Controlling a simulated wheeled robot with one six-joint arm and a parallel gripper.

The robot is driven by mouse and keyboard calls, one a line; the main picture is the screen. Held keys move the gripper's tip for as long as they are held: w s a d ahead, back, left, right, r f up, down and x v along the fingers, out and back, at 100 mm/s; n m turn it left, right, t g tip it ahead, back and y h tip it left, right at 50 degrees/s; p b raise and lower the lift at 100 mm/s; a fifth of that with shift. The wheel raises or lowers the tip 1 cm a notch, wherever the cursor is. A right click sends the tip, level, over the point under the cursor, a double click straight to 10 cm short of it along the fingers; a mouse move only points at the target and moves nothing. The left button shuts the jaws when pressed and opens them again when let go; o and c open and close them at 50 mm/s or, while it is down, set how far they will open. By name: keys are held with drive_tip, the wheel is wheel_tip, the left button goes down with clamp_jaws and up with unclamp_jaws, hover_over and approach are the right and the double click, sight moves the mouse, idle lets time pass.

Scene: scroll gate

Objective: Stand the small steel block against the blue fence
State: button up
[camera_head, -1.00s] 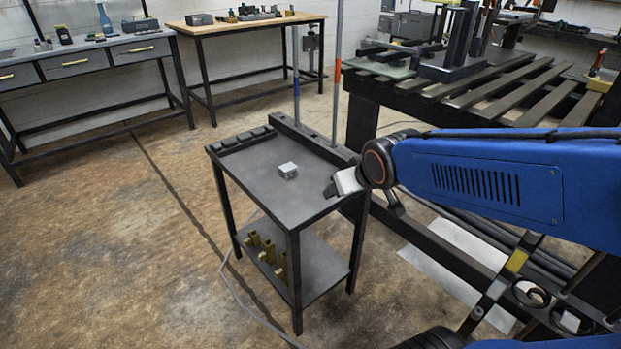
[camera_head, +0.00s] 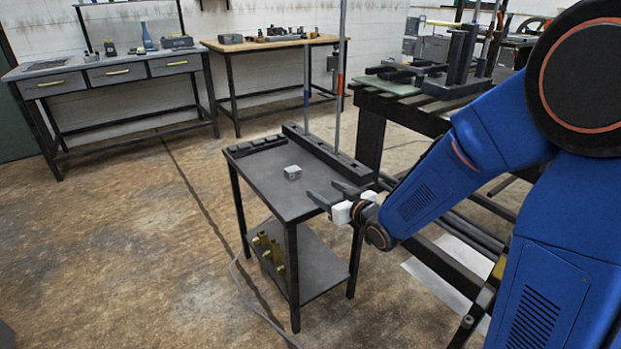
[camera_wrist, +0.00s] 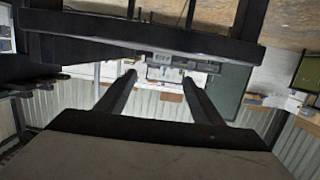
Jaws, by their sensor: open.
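The small steel block (camera_head: 292,173) is a light grey cube sitting on the dark top of a small table (camera_head: 262,178) in the head view. A dark raised bar (camera_head: 318,149) runs along the table's right far edge, apart from the block. No bar looks plainly blue; a thin post by it carries a blue band (camera_head: 306,97), another an orange band (camera_head: 339,84). My gripper (camera_head: 326,191) is open and empty over the table's near right corner, its fingers pointing left towards the block but short of it. The wrist view shows both fingers apart (camera_wrist: 159,78); I cannot see the block there.
A low slotted strip (camera_head: 255,145) lines the table's far left edge. Brass pieces (camera_head: 269,250) stand on the lower shelf. A slatted bench (camera_head: 410,105) stands at right behind my arm. The two thin posts rise near the table's far side. Open floor lies left.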

sight(296, 173)
drive_tip(key=x, duration=1.7)
drive_tip(key=shift+a+r, duration=0.15)
drive_tip(key=shift+a, duration=0.05)
drive_tip(key=shift+y, duration=0.3)
clamp_jaws()
